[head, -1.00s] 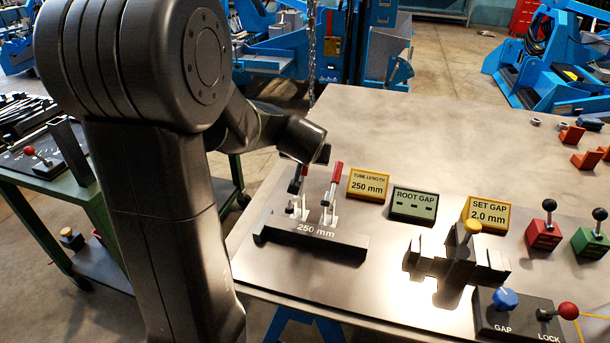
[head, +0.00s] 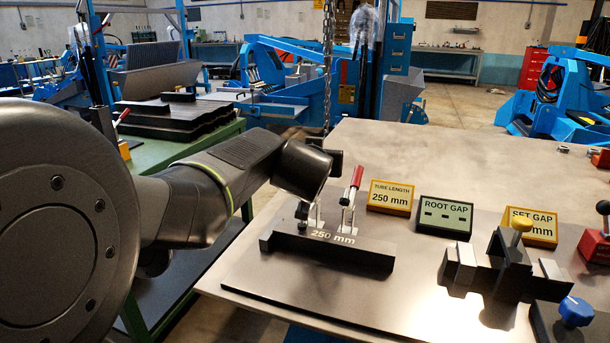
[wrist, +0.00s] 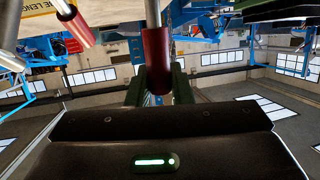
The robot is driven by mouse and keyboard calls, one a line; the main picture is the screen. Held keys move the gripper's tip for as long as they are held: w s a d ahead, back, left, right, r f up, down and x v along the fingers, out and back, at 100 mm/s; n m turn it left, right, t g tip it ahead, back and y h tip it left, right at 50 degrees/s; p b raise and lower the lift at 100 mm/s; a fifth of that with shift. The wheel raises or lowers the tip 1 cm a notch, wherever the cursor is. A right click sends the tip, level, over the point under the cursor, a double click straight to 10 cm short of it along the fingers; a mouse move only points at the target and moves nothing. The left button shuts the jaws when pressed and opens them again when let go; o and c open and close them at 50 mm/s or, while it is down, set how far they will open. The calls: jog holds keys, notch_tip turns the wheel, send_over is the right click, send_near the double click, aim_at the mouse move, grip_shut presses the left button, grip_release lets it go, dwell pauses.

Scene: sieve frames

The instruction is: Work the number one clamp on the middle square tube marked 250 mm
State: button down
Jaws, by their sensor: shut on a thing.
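The black bar marked 250 mm (head: 345,256) lies near the table's left front edge in the head view. Two clamps stand along its back. The right clamp (head: 347,214) has its red handle raised, leaning slightly right. The left clamp (head: 305,217) shows only its lower metal parts; my gripper (head: 334,163) and wrist hide its handle. In the wrist view a red handle (wrist: 157,55) sits between my fingers, and my gripper is shut on it. The other red handle (wrist: 76,25) is apart at upper left. No clamp numbers are readable.
A TUBE LENGTH 250 mm sign (head: 390,197), a ROOT GAP block (head: 445,215) and a SET GAP sign (head: 532,227) stand to the right. The table's back middle is clear.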

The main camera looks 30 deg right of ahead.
jog(key=shift+s+a+f+t+b, duration=0.1)
jog(key=shift+s+a+t+b, duration=0.2)
jog(key=shift+b, duration=0.7)
jog(key=c, duration=1.3)
grip_release()
jog(key=shift+p+v, duration=1.4)
jog(key=shift+v, duration=5.5)
jog(key=shift+w+a, duration=0.1)
jog(key=shift+a, duration=0.05)
